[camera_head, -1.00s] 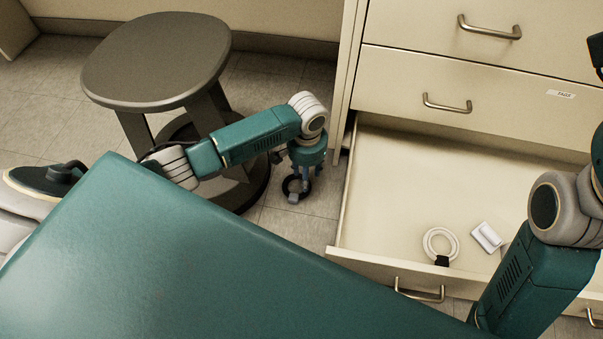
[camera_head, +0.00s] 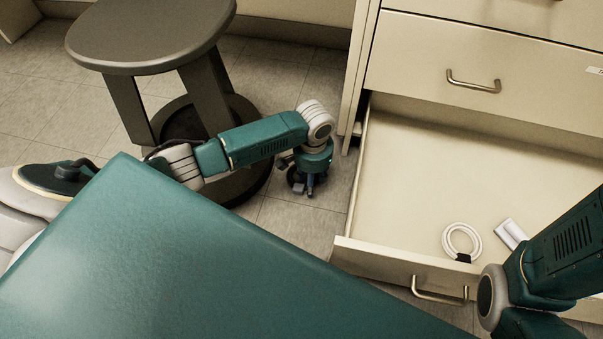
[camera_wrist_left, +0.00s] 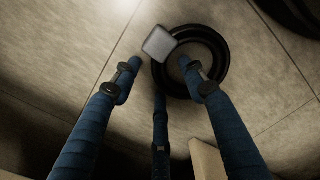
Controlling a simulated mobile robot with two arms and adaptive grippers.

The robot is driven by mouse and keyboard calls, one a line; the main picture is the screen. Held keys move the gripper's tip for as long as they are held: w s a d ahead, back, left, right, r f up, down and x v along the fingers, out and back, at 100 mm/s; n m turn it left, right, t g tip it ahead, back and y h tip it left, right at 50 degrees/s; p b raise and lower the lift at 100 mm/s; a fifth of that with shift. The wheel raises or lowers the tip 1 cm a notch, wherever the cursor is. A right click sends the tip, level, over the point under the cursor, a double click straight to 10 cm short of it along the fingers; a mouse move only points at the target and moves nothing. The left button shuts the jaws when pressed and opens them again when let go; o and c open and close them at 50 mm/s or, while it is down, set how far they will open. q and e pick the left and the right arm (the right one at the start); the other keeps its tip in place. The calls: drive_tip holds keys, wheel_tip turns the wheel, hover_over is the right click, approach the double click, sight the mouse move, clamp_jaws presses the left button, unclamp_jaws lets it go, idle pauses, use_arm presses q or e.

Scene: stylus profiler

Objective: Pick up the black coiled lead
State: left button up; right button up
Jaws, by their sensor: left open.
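The black coiled lead (camera_wrist_left: 223,62) lies on the floor as a dark ring with a grey block-shaped end (camera_wrist_left: 159,43), seen in the left wrist view. In the head view the coil (camera_head: 293,177) is partly hidden by my left gripper (camera_head: 309,185). My left gripper (camera_wrist_left: 160,68) is open, its blue fingers spread over the near side of the coil. The right fingertip overlaps the ring in the picture; I cannot tell whether it touches. Nothing is held. My right arm shows at the right of the head view, but its gripper is out of view.
A round dark stool (camera_head: 150,35) stands left of my left gripper. An open drawer (camera_head: 400,190) to the right holds a white coiled lead (camera_head: 447,236) and a small white item (camera_head: 510,233). A teal surface (camera_head: 180,260) fills the foreground. Bare floor lies around the lead.

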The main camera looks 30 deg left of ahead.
use_arm(q)
drive_tip(key=shift+c, duration=0.5)
clamp_jaws()
drive_tip(key=shift+r, duration=0.1)
